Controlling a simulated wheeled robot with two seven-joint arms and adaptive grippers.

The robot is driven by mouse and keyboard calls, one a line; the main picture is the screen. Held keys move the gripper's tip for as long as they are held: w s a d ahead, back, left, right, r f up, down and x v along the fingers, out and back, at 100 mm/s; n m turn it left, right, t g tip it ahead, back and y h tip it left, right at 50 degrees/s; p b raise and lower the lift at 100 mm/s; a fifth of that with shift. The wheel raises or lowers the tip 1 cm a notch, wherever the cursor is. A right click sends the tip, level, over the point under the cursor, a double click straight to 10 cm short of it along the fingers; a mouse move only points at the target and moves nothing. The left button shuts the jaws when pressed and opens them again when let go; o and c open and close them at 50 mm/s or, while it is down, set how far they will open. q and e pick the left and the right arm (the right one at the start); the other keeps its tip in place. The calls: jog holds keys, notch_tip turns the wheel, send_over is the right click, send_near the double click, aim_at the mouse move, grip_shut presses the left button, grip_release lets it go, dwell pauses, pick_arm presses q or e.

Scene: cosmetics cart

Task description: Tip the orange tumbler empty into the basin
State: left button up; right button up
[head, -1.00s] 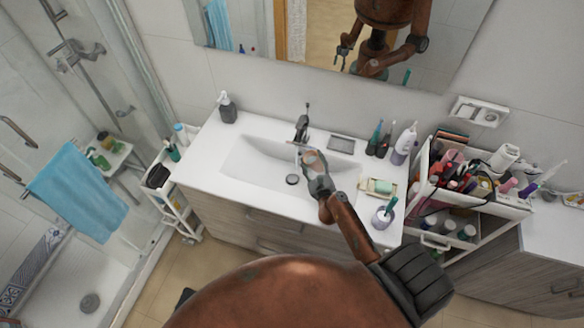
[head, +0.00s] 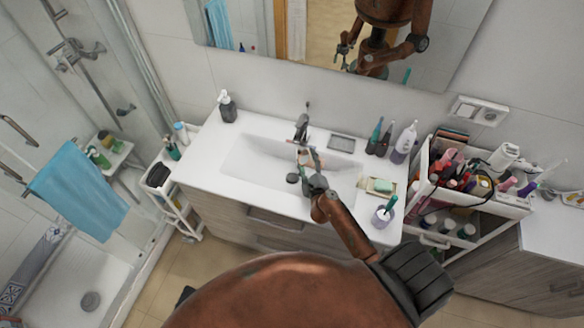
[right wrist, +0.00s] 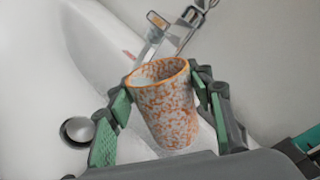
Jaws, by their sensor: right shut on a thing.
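The orange-speckled white tumbler (right wrist: 165,110) is between the fingers of my right gripper (right wrist: 163,108) in the right wrist view. Its rim is at the top of that picture and part of its pale inside shows; I cannot tell what is in it. In the head view the tumbler (head: 306,157) is small, at the tip of my right gripper (head: 313,172), over the basin (head: 250,165). The basin is a white sink set in the counter, with a round drain (right wrist: 77,131) beside the gripper in the wrist view. My left gripper is not directly in view.
The faucet (head: 302,128) stands just behind the tumbler. A soap dish (head: 378,187) and a purple cup with a toothbrush (head: 382,215) are right of my arm. Bottles (head: 404,143) stand at the back right, a soap dispenser (head: 227,106) at the back left.

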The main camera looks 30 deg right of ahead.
jog(key=shift+r+n, duration=0.25)
jog(key=shift+n, duration=0.35)
jog(key=shift+w+a+f+n+b, duration=0.15)
jog(key=shift+f+n+b, duration=0.15)
jog(key=shift+f+n, duration=0.2)
jog(key=shift+a+r+n+h, duration=0.2)
jog(key=shift+n+h, duration=0.2)
jog(key=shift+n, duration=0.5)
dwell(0.4)
jog(key=shift+w+a, duration=0.15)
jog(key=shift+a, duration=0.05)
jog(key=shift+w+a+r+n+g+p, duration=0.1)
jog(key=shift+w+a+n+g+p, duration=0.1)
jog(key=shift+a+n+p, duration=0.35)
jog(key=shift+w+a+r+n+g+p, duration=0.15)
jog(key=shift+n+g+p, duration=0.1)
jog(key=shift+p, duration=0.5)
jog(key=shift+w+a+r+n+p, duration=0.1)
jog(key=shift+a+n+p, duration=0.2)
jog(key=shift+n+p, duration=0.9)
